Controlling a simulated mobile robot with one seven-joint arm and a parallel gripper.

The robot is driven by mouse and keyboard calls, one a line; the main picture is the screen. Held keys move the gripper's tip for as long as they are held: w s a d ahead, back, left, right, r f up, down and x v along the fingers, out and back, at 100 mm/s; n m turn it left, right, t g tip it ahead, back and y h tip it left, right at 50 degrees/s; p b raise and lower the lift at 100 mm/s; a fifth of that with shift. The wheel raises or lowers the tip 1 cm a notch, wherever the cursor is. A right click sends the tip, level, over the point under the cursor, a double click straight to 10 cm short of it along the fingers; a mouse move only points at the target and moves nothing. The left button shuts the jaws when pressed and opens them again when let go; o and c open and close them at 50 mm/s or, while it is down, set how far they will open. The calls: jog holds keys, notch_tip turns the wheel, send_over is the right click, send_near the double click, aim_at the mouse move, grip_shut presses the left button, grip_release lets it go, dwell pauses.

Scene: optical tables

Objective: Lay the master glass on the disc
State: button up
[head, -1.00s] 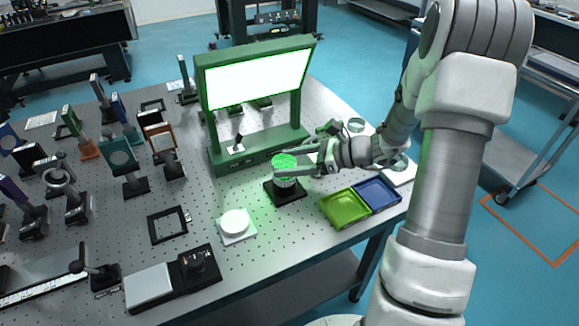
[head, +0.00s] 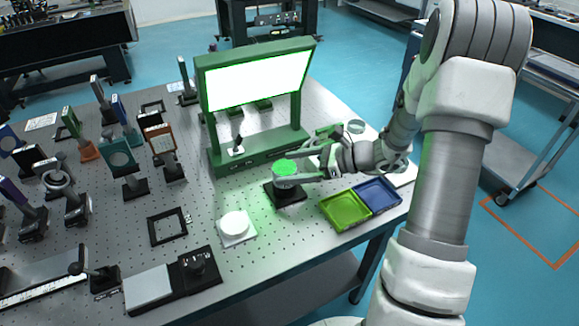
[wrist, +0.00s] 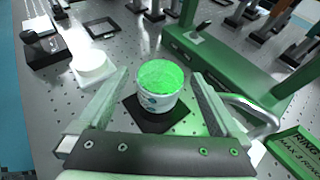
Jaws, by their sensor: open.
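A round piece with a bright green top and a pale, marked side, seemingly the master glass (head: 285,168), sits upright on a black square stand (head: 296,196). In the wrist view the glass (wrist: 161,76) stands on the black stand (wrist: 158,121). The border between glass and disc is not clear, so I cannot tell the disc apart beneath it. My gripper (wrist: 159,74) is open, with one finger on each side of the glass and a visible gap at each. In the head view my gripper (head: 277,172) reaches in from the right.
A green frame with a lit panel (head: 258,80) stands behind the stand. A green tray (head: 345,208) and a blue tray (head: 378,193) lie to the right. A white round piece on a white plate (head: 236,226) lies front left. Several optic mounts crowd the left side.

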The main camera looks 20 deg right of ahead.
jog(key=v, duration=1.1)
jog(key=shift+d+p, duration=0.15)
jog(key=shift+p, duration=0.3)
